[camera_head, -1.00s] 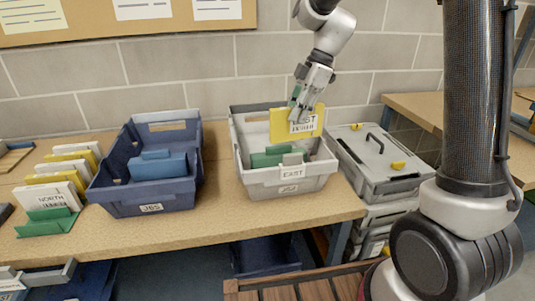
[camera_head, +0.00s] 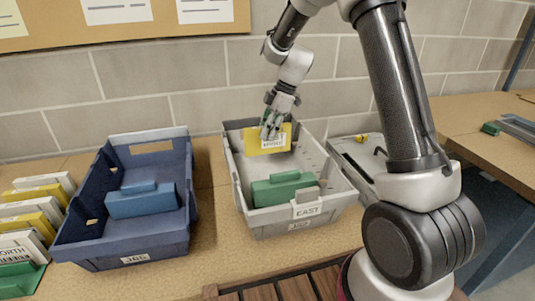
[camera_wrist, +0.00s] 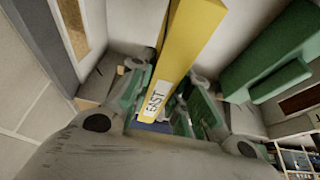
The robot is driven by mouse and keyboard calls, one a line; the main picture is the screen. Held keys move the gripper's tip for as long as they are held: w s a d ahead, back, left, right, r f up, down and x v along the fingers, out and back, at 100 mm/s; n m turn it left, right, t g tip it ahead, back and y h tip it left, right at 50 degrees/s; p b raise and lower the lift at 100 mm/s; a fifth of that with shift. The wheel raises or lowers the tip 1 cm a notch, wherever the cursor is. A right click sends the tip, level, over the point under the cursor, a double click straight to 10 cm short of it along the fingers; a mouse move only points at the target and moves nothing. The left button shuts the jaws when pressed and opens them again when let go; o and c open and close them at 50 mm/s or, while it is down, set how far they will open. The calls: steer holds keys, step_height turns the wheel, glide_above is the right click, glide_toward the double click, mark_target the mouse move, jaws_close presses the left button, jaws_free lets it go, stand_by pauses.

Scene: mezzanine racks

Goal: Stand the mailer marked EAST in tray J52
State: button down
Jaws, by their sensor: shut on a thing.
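The yellow mailer (camera_head: 266,143) has a white label, which reads EAST in the wrist view (camera_wrist: 157,96). My gripper (camera_head: 271,129) is shut on its upper edge, and green finger pads show on both sides of it in the wrist view. The mailer is held upright inside the rear part of the grey tray (camera_head: 240,187). I cannot tell whether its lower edge touches the tray floor.
A blue tray (camera_head: 140,240) with a blue block (camera_head: 142,201) stands to the left. White and yellow mailers (camera_head: 40,205) stand at the far left.

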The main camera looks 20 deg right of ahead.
mark_target(264, 153)
steer(key=shift+f, duration=2.75)
steer(key=c, duration=1.3)
jaws_free()
steer(key=shift+f, duration=0.15)
